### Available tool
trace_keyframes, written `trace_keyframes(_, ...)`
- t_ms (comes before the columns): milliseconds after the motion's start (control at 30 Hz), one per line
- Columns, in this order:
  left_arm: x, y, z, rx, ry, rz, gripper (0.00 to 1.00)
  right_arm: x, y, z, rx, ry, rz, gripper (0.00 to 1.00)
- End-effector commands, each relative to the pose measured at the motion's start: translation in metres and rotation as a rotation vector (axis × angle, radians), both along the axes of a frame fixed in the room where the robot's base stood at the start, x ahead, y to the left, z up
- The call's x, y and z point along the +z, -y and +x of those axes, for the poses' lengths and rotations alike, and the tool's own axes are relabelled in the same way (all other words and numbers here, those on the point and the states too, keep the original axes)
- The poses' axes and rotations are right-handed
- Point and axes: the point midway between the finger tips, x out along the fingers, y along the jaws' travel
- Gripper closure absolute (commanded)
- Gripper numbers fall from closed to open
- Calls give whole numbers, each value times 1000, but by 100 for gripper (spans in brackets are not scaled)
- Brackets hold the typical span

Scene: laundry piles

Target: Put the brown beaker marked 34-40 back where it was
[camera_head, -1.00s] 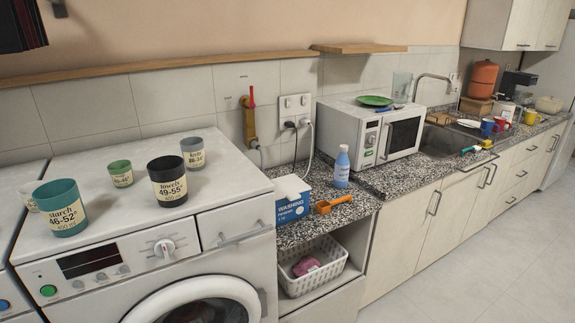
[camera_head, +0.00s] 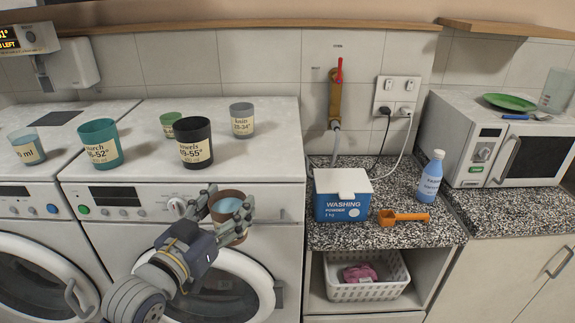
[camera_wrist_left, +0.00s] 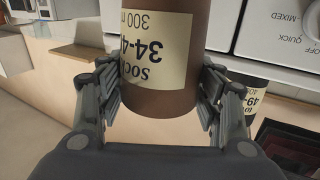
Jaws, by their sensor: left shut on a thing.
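The brown beaker (camera_head: 230,204) is in my left gripper (camera_head: 228,212), held in front of the washing machine's upper front, below its top edge. My right gripper is not in view.
On the machine top (camera_head: 240,170) stand a black beaker (camera_head: 195,143), a teal beaker (camera_head: 100,144), a green beaker (camera_head: 169,125) and a grey beaker (camera_head: 242,120). A pale blue beaker (camera_head: 27,146) stands on the left machine. A washing powder box (camera_head: 342,195) and orange scoop (camera_head: 402,217) are at right.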

Motion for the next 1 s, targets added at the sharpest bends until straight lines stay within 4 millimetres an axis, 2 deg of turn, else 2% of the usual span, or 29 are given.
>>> trace_keyframes(100, 24, 9, 19, -92, 13, 8, 63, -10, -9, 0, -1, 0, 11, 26)
trace_keyframes(300, 67, 15, 41, -229, 11, 6, 63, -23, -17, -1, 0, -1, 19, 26)
trace_keyframes(600, 129, 2, 48, -342, 5, 1, 63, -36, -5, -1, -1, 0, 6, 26)
trace_keyframes(800, 145, 2, 52, -363, 0, -6, 63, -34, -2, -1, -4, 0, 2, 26)
trace_keyframes(867, 146, 10, 58, -367, -1, -8, 63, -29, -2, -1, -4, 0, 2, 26)
trace_keyframes(1000, 145, 36, 83, -367, -2, -10, 63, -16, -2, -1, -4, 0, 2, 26)
